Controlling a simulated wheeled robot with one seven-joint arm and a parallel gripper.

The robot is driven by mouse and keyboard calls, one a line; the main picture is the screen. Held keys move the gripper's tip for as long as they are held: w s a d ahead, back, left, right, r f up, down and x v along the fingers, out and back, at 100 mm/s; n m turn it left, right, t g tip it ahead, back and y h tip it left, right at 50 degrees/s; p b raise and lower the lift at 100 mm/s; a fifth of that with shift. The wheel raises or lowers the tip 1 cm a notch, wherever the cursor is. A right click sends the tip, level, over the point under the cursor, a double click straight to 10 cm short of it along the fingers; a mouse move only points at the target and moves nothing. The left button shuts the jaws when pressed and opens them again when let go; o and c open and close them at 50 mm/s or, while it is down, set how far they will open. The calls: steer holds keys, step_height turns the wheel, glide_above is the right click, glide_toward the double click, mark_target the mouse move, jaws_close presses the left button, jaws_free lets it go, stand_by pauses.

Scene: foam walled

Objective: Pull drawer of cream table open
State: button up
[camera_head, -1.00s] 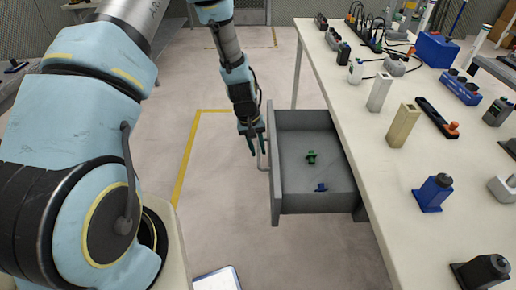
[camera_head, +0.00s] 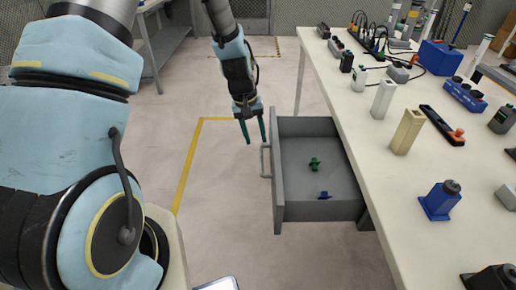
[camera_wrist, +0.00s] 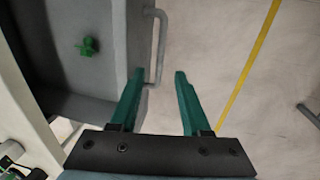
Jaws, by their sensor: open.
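The cream table (camera_head: 405,190) fills the right of the head view. Its grey drawer (camera_head: 277,185) stands pulled out on the table's left side, with a small green object (camera_head: 314,163) and a small blue object (camera_head: 324,195) inside. The drawer's bar handle (camera_head: 264,160) is on its front face; it also shows in the wrist view (camera_wrist: 160,45). My gripper (camera_head: 255,138) is open and empty, with its green fingers apart near the handle. In the wrist view my gripper (camera_wrist: 160,85) has the handle ahead of its fingertips, closer to the left finger and not gripped.
The table top holds several items, among them a cream block (camera_head: 407,132), a blue device (camera_head: 438,201) and a black tool with an orange knob (camera_head: 443,125). The floor left of the drawer is clear, with a yellow line (camera_head: 188,165).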

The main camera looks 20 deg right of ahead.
steer(key=shift+w+a+r, duration=0.1)
steer(key=shift+a+r, duration=0.1)
steer(key=shift+r, duration=1)
steer(key=w+a+r+n+t, duration=0.1)
steer(key=a+r, duration=0.6)
steer(key=a, duration=0.6)
steer(key=s+a+r+n+y, duration=0.1)
steer(key=s+a+r, duration=0.2)
steer(key=a, duration=0.4)
steer(key=s+a+r+n+t, duration=0.1)
steer(key=s+a+r, duration=0.2)
steer(key=a, duration=0.5)
steer(key=shift+s+a+r+y, duration=0.15)
steer(key=shift+s+a+y, duration=0.1)
steer(key=shift+s+y, duration=0.15)
